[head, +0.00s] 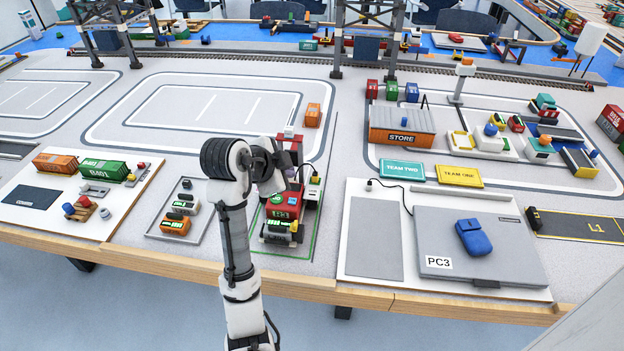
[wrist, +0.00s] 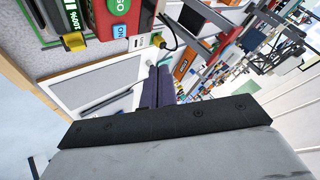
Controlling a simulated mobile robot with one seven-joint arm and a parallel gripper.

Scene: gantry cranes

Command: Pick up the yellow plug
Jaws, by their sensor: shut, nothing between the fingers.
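The yellow plug (wrist: 158,40) shows in the wrist view at the top of a white box (wrist: 142,42), with a black cable curving from it. In the head view the plug (head: 315,180) is a tiny yellow spot on the white box, right of my arm's end. My gripper (wrist: 159,72) shows in the wrist view as two dark fingers side by side, shut and empty. The fingertips appear just below the plug in that picture, apart from it; the depth between them is hard to judge.
A red and green machine (head: 283,208) stands beside the white box, partly behind my arm. A second yellow part (wrist: 75,41) is on it.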

